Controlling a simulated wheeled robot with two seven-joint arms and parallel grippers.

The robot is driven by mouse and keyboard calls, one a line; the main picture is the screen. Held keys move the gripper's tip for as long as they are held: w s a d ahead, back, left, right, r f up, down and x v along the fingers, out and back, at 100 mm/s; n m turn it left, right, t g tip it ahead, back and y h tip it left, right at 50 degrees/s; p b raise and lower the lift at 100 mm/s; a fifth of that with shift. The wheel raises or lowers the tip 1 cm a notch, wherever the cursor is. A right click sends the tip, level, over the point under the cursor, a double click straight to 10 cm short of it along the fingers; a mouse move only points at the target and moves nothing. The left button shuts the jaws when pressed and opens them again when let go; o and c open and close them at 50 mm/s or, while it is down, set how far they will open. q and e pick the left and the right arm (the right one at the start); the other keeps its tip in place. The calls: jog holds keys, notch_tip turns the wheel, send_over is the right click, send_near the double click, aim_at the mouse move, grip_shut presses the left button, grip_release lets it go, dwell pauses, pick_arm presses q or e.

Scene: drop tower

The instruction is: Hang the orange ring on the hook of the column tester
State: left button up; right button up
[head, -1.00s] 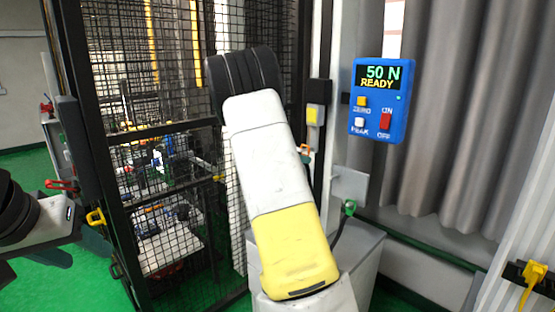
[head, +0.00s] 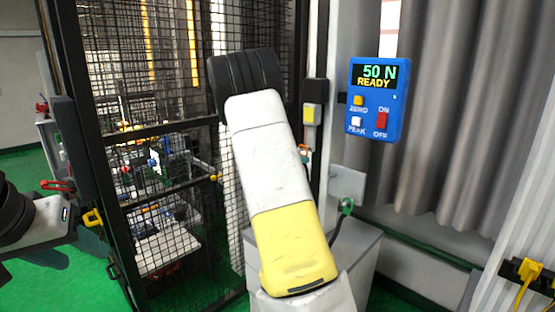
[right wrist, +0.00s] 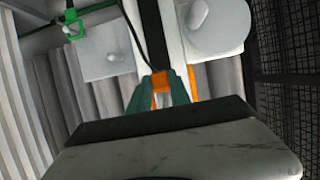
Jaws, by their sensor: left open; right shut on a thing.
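The blue tester display (head: 376,100) reads 50 N READY and is beside the dark column (head: 313,150). My right arm covers most of my right gripper in the head view; only a small orange patch (head: 303,151) shows beside the arm. In the right wrist view, the teal fingers of my right gripper (right wrist: 161,88) are shut on an orange piece of the ring (right wrist: 161,80), in front of a dark vertical strip. More orange shows just right of the fingers. I cannot make out the hook. My left gripper (head: 78,250) is open and empty at the lower left.
A black mesh fence (head: 165,130) stands behind and left of my right arm. A grey plate (head: 347,183) with a green fitting (head: 347,207) and cable is below the display. A grey curtain (head: 450,110) hangs at the right. Green floor (head: 25,290) is open at lower left.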

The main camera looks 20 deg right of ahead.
jog(key=o, duration=0.7)
jog(key=shift+a, duration=0.1)
